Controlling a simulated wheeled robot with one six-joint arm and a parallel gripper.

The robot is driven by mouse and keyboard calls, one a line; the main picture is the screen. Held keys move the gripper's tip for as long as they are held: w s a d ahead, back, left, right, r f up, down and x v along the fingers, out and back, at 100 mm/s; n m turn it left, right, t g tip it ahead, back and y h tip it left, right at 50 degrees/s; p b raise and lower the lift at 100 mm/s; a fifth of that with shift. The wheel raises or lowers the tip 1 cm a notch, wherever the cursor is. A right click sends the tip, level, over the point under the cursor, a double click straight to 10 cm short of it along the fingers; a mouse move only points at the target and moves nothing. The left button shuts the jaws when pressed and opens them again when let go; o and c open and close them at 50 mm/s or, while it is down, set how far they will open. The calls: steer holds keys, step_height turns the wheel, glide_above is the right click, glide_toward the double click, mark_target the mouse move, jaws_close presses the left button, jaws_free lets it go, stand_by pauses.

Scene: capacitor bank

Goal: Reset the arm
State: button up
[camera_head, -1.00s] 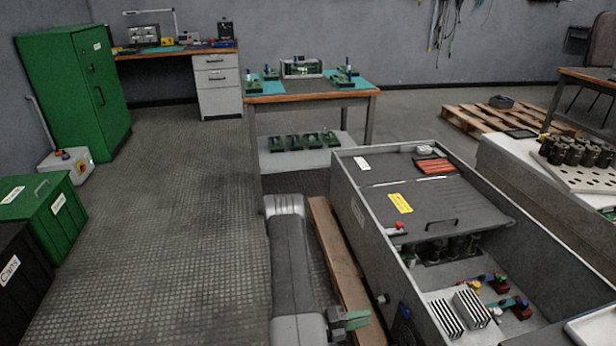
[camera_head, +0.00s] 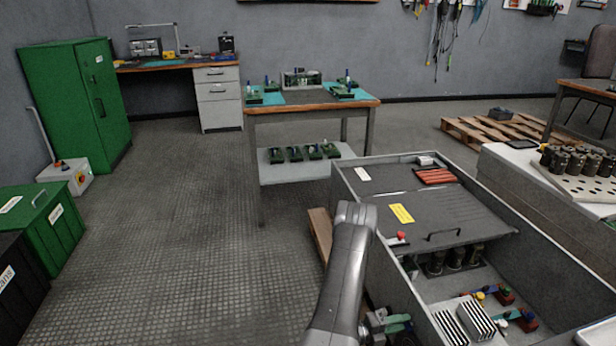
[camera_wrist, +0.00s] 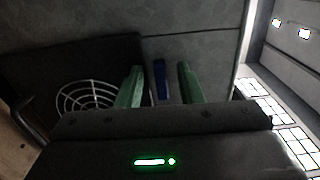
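My arm (camera_head: 345,265) reaches up from the bottom of the head view, beside the left wall of the grey cabinet (camera_head: 365,215). My gripper (camera_head: 392,325) is low at the bottom edge of that view, close to the cabinet's side and partly hidden by the arm. In the wrist view, the two green fingers of my gripper (camera_wrist: 158,70) stand apart. A narrow blue thing (camera_wrist: 160,82) shows between them, with gaps on both sides; I cannot tell its distance. A round fan grille (camera_wrist: 88,97) shows left of the fingers.
The open cabinet bay holds dark cylinders (camera_head: 455,256) and white finned blocks (camera_head: 465,322). A workbench (camera_head: 310,97) with green boards stands behind. A wooden pallet (camera_head: 470,135) lies at the back right. The floor (camera_head: 180,230) on the left is clear.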

steer(key=shift+s+a+r+m, duration=0.1)
steer(key=shift+r+m, duration=0.1)
steer(key=shift+m, duration=1.75)
steer(key=shift+s+r+m, duration=0.1)
steer(key=shift+r+m, duration=0.1)
steer(key=shift+m, duration=1.75)
